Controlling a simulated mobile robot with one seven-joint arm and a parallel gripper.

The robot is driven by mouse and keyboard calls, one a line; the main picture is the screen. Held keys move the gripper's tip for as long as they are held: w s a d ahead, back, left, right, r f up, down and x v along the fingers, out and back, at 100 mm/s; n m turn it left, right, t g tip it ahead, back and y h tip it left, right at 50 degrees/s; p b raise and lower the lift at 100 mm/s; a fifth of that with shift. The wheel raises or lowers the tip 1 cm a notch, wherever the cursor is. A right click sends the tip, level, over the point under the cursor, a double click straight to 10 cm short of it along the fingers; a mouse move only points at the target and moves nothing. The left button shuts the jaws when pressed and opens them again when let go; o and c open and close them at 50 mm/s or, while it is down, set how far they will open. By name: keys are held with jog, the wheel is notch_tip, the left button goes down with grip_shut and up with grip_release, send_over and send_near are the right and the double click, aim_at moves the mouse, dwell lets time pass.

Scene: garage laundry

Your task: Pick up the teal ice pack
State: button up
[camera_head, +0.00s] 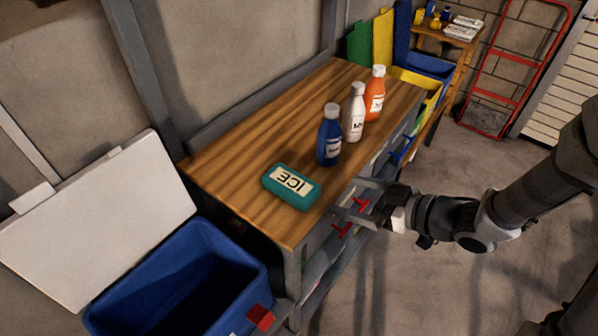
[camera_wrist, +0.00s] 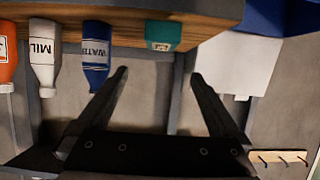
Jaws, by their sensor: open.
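The teal ice pack (camera_head: 291,187) lies flat on the wooden bench top near its front edge, with a pale label reading ICE. It also shows in the wrist view (camera_wrist: 163,36), at the top centre beyond my fingertips. My gripper (camera_head: 345,198) is just off the bench's front edge, to the right of the ice pack and apart from it. In the wrist view its two fingers (camera_wrist: 158,75) are spread wide with nothing between them.
A blue bottle (camera_head: 329,135), a white bottle (camera_head: 354,112) and an orange bottle (camera_head: 375,93) stand behind the ice pack on the wooden bench (camera_head: 240,160). An open blue cooler (camera_head: 240,262) with a white lid (camera_head: 95,220) stands at lower left. The bench left of the pack is clear.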

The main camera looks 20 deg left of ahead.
aim_at(298, 185)
jog(key=b+x, duration=0.1)
jog(key=x, duration=0.5)
jog(key=b+x, duration=0.1)
jog(key=x, duration=0.5)
jog(key=shift+s+a+b, duration=0.2)
jog(key=shift+b, duration=0.1)
jog(key=x, duration=0.2)
jog(key=f+b+x, duration=0.1)
jog(key=x, duration=0.1)
jog(key=shift+d, duration=0.15)
jog(key=shift+w+a+f, duration=0.15)
jog(key=shift+a, duration=0.35)
jog(key=c, duration=1.5)
